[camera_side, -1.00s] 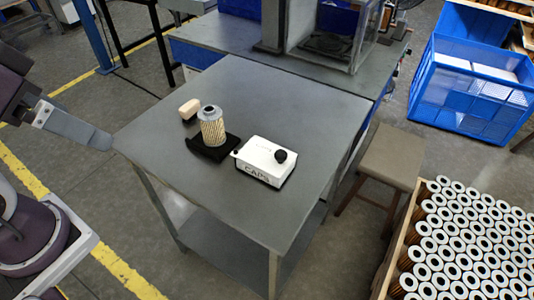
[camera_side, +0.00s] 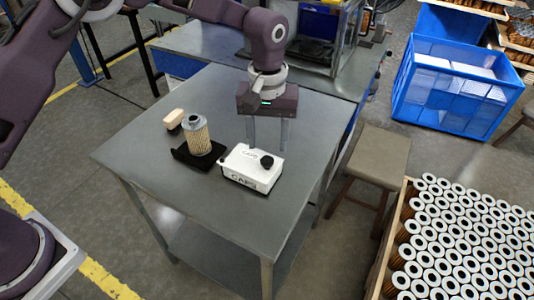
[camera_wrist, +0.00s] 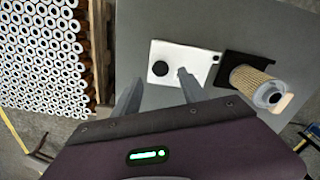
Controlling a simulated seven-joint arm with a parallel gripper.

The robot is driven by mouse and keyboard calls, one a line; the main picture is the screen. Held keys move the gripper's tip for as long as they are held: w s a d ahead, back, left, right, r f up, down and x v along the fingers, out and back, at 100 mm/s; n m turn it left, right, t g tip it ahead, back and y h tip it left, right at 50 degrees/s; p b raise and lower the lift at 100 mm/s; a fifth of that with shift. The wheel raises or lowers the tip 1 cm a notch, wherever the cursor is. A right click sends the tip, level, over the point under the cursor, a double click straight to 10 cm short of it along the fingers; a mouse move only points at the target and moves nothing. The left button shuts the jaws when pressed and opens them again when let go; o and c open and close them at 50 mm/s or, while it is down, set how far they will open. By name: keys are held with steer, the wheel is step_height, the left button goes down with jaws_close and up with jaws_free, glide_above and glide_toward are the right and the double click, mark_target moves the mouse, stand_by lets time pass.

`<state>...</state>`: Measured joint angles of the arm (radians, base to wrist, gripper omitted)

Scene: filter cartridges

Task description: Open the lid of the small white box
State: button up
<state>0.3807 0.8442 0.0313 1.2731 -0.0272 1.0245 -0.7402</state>
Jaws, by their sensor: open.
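The lid lies closed on the box. The box also shows in the wrist view (camera_wrist: 178,52), with the knob (camera_wrist: 160,68) towards its left. My gripper (camera_side: 268,148) is open and empty, fingers pointing down, over or just behind the box. In the wrist view one fingertip overlaps the box and the other lies beside it. I cannot tell whether a finger touches it.
A pleated filter cartridge (camera_side: 198,138) stands on a black holder (camera_side: 186,157) left of the box. A beige block (camera_side: 174,116) lies behind it. The table (camera_side: 200,205) is clear in front. A crate of cartridges (camera_side: 440,240) and a stool (camera_side: 376,155) stand to the right.

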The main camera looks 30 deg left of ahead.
mark_target(267, 160)
step_height(267, 160, down, 5)
steer(key=shift+f, duration=0.1)
steer(key=shift+c, duration=0.3)
jaws_close()
stand_by(1.2)
